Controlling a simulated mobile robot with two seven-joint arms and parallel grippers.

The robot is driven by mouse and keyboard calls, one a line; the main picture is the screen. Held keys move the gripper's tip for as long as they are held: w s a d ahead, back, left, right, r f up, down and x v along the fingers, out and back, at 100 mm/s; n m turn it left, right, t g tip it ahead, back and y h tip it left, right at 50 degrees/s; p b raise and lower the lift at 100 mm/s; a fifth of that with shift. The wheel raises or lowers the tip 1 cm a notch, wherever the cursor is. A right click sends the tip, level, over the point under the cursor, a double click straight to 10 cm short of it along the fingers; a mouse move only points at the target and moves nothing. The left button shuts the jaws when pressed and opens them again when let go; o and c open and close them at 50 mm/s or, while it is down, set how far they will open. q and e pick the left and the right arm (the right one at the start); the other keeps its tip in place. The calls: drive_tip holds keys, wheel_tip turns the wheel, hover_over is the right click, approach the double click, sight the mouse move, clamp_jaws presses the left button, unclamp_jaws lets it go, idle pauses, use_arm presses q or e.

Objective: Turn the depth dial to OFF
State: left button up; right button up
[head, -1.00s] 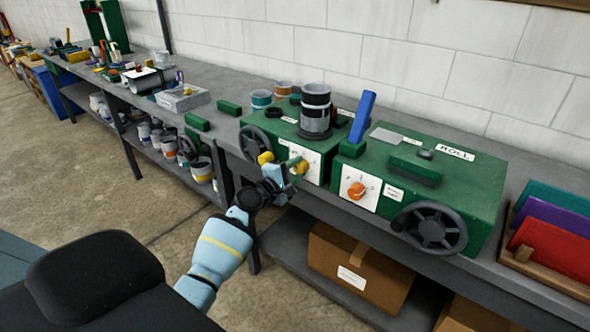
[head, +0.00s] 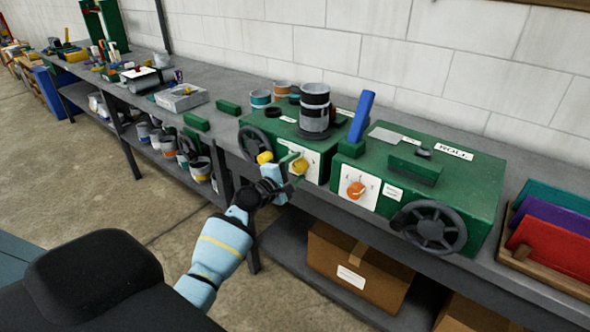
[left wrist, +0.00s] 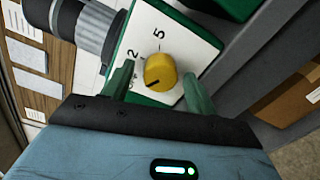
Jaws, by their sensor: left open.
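The yellow depth dial (head: 299,166) sits on a white plate (head: 313,157) on the front of the left green machine. In the left wrist view the dial (left wrist: 159,72) has a dark pointer mark toward its lower left. The plate there (left wrist: 172,28) shows 2 and 5; small lettering beside the left finger is partly hidden and hard to read. My left gripper (head: 289,178) is at the dial. In the left wrist view the gripper (left wrist: 161,75) is open, one green finger on each side of the dial; I cannot tell whether either touches it. My right gripper is out of view.
The green ROLL machine (head: 470,190) with an orange dial (head: 356,190) and a dark handwheel (head: 432,228) stands to the right. A yellow knob (head: 265,157) and a dark handwheel (head: 262,140) are close left of my gripper. A cardboard box (head: 355,268) is on the lower shelf.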

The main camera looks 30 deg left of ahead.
use_arm(q)
drive_tip(key=s, duration=0.7)
drive_tip(key=shift+s+a+p, duration=0.35)
drive_tip(key=shift+s+p, duration=0.05)
drive_tip(key=shift+p, duration=0.05)
drive_tip(key=s+d+f+m+g, duration=0.3)
drive_tip(key=s+d+f+m, duration=0.3)
drive_tip(key=s+f, duration=0.35)
drive_tip(key=s+d+f+m+g, duration=0.3)
drive_tip(key=s+d+f+m, duration=0.3)
drive_tip(key=s+f, duration=0.3)
drive_tip(key=s+d+f+m+g, duration=0.1)
drive_tip(key=s+d+f+m, duration=0.1)
drive_tip(key=s, duration=0.4)
drive_tip(key=s+d+f+m+g, duration=0.1)
drive_tip(key=s+d+f+m, duration=0.1)
drive_tip(key=s+d+m, duration=0.2)
drive_tip(key=s+d+f+m, duration=0.2)
drive_tip(key=s+d+m, duration=0.1)
drive_tip(key=s, duration=0.6)
drive_tip(key=shift+s+f+m+g, duration=0.3)
drive_tip(key=shift+m+g, duration=0.1)
drive_tip(key=shift+m, duration=0.2)
